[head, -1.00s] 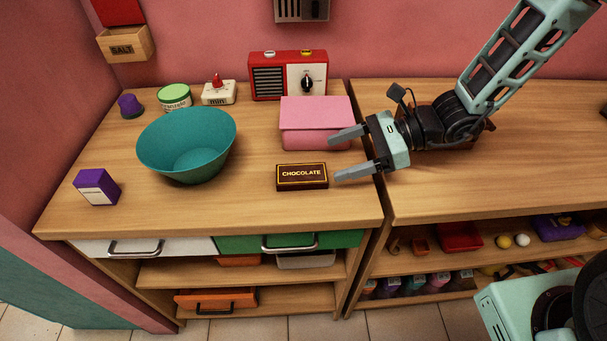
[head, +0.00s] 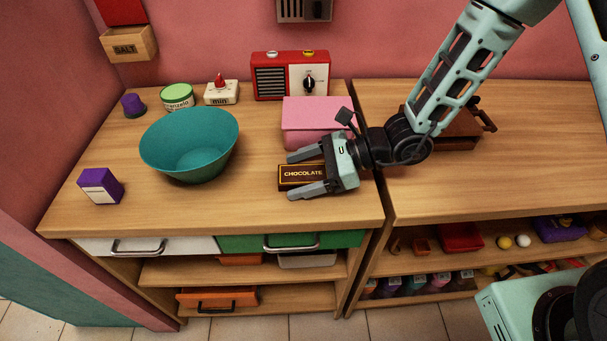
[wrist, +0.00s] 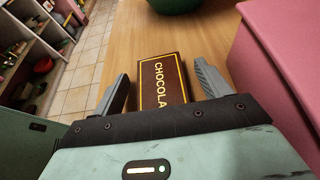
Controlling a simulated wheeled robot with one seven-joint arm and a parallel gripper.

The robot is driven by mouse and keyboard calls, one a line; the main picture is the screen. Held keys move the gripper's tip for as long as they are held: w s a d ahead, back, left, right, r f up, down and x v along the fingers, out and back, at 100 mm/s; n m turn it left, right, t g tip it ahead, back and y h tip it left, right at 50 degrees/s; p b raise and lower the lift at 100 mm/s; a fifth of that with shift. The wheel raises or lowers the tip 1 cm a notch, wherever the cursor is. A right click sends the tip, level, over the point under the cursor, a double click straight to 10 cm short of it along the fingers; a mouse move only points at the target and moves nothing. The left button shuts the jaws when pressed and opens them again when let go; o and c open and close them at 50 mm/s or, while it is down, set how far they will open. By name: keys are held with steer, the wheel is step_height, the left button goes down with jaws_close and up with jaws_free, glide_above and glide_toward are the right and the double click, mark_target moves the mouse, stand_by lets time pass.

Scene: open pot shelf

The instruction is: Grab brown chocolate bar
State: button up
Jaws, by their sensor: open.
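The brown chocolate bar (head: 301,175) lies flat on the wooden counter, in front of the pink box. Its dark wrapper has a gold border and the word CHOCOLATE. My gripper (head: 298,172) is open, with one finger on the far side of the bar and one on the near side. In the wrist view the bar (wrist: 162,82) lies between the two spread fingers (wrist: 160,88), with a visible gap on the left. The gripper's body hides the bar's near end there. I cannot tell how high the fingers are above the counter.
The pink box (head: 306,120) stands close behind the bar, and shows at right in the wrist view (wrist: 275,60). A teal bowl (head: 190,145) is to the left. A red radio (head: 290,75) is at the back.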

steer(key=c, duration=1.1)
